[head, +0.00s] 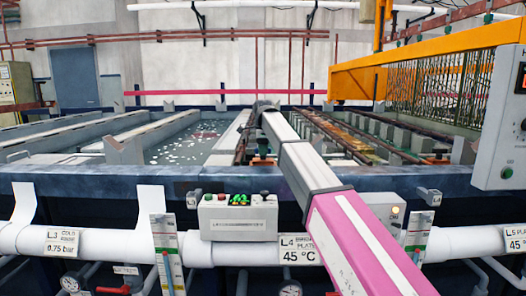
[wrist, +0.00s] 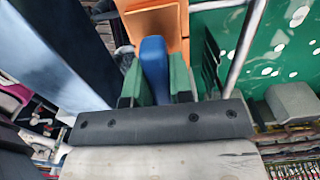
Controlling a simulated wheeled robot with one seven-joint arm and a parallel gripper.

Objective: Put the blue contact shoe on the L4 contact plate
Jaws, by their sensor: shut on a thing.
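My gripper (wrist: 155,88) has green fingers and is shut on the blue contact shoe (wrist: 154,65), which shows as a rounded blue piece between them in the wrist view. An orange plate (wrist: 175,22), apparently the L4 contact plate, lies directly behind the shoe. I cannot tell whether they touch. In the head view my arm reaches forward to the tank rim, and my gripper (head: 262,148) shows small and dark green there. The shoe cannot be made out in that view. The L4 plating sign (head: 298,247) hangs on the white pipe below.
A dark blue rim (head: 110,182) runs along the tank fronts. A control box (head: 238,216) stands below my gripper. A tank with floating white pieces (head: 190,142) is to the left. An orange gantry (head: 425,62) and a grey panel (head: 505,140) are at the right.

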